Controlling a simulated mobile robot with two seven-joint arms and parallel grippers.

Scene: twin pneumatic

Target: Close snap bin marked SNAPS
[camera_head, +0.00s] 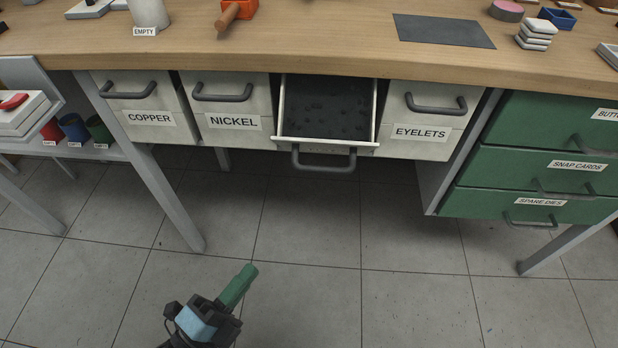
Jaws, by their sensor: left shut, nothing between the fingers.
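One bin (377,110) under the bench is pulled out, between the bins labelled NICKEL and EYELETS. Its inside shows dark, with small dark bits in it. Its grey bar handle (324,166) hangs at the front; its front face and any label are hidden from this high angle. My left gripper (247,274) is at the bottom of the view, over the floor, below and left of the open bin and well apart from it. Its green fingers are shut with nothing between them. My right gripper is not in view.
Shut bins COPPER (150,124), NICKEL (233,123) and EYELETS (420,133) flank the open one. Green drawers (520,165) stand at right. The wooden bench top (330,45) overhangs the bins. Bench legs (150,170) stand at left and right. The floor between is clear.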

